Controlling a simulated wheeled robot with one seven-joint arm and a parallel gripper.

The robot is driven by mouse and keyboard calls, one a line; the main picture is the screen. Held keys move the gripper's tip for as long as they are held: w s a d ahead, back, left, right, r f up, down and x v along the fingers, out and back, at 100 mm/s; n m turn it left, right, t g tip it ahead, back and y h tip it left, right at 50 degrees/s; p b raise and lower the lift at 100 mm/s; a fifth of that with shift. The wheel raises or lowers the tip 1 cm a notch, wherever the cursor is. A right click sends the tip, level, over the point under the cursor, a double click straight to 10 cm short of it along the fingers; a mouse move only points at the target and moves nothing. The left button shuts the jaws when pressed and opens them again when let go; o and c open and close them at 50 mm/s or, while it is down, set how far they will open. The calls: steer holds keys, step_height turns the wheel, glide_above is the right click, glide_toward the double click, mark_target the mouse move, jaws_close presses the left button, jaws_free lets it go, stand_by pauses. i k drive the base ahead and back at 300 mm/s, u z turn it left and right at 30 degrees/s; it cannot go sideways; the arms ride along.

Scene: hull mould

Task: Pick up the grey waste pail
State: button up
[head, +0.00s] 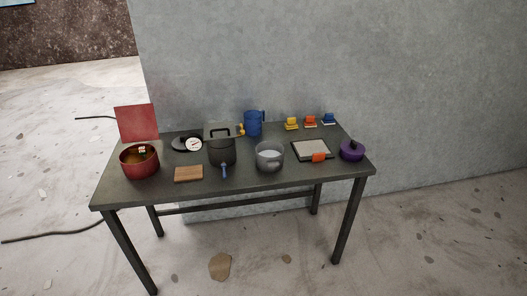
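A round grey open-topped pail (269,163) stands upright on the dark table (240,186), right of the middle near the front edge. Something pale shows inside it; I cannot tell what. It looks like the grey waste pail. A taller dark grey pot (222,157) stands to its left, with a square frame-like piece on top. My gripper is not in view.
A red pot (139,166), red panel (136,122), wooden block (188,174), white-faced dial (193,144), blue jug (253,124), framed tray (313,148) and purple pot (352,151) share the table. Small coloured pieces (310,121) line the back. A grey wall (300,60) stands behind.

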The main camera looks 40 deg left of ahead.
mark_target(269, 155)
steer(key=u, duration=0.45)
steer(key=i, duration=0.85)
steer(key=u, duration=1.9)
steer(key=i, duration=1.1)
steer(key=u, duration=1)
steer(key=i, duration=0.7)
steer(key=z, duration=0.05)
